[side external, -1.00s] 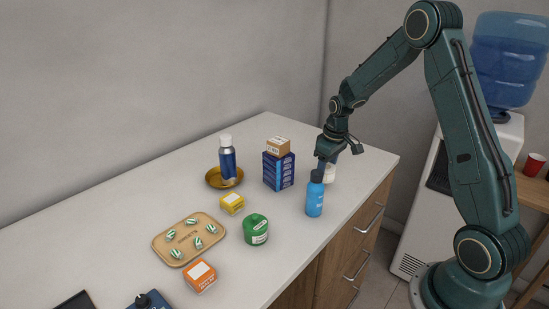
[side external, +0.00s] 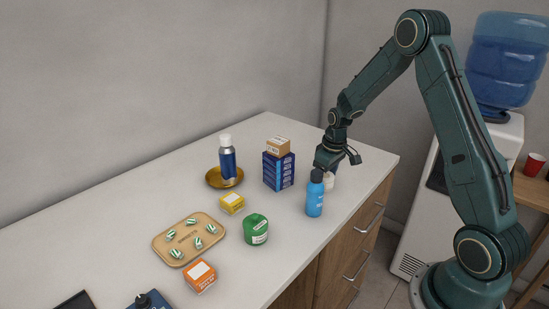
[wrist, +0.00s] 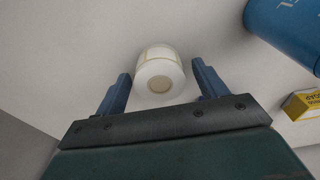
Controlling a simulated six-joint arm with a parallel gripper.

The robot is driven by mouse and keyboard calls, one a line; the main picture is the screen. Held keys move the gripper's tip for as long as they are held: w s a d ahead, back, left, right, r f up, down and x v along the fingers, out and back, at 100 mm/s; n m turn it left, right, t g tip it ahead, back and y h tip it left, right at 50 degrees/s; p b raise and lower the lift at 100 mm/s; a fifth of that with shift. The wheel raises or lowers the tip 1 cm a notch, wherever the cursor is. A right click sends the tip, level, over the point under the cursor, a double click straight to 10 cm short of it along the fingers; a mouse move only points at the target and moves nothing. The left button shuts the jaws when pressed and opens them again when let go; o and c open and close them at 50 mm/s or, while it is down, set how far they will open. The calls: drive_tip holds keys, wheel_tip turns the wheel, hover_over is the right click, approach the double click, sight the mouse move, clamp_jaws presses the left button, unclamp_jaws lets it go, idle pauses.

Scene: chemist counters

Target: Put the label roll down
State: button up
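The label roll (wrist: 158,75) is a white cylinder with a tan round centre on its end. In the wrist view it lies between the two fingers of my gripper (wrist: 162,83), with a narrow gap to each finger, so the gripper is open around it. In the side view my gripper (side external: 328,164) is low over the counter's right end, and the roll (side external: 329,182) shows just below it, partly hidden by the blue bottle (side external: 315,197). It looks to be at counter height, but its underside is hidden.
The blue bottle stands close to the roll; it also shows in the wrist view (wrist: 285,30). Left of it are a dark blue box (side external: 279,171) topped by a small carton (side external: 278,146), and a green tub (side external: 255,229). The counter (side external: 355,165) has bare room at its right end.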

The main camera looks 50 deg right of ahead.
sight(329, 178)
drive_tip(key=shift+r, duration=0.15)
wheel_tip(329, 178, up, 12)
drive_tip(key=s, duration=0.1)
drive_tip(key=shift+s, duration=0.25)
idle(0.5)
idle(0.4)
drive_tip(key=s+a+r+t, duration=0.2)
drive_tip(key=s+a+r, duration=0.7)
drive_tip(key=a+r, duration=0.3)
drive_tip(key=s+a+t, duration=0.2)
drive_tip(key=s+a, duration=0.6)
drive_tip(key=s, duration=0.5)
drive_tip(key=shift+s, duration=0.35)
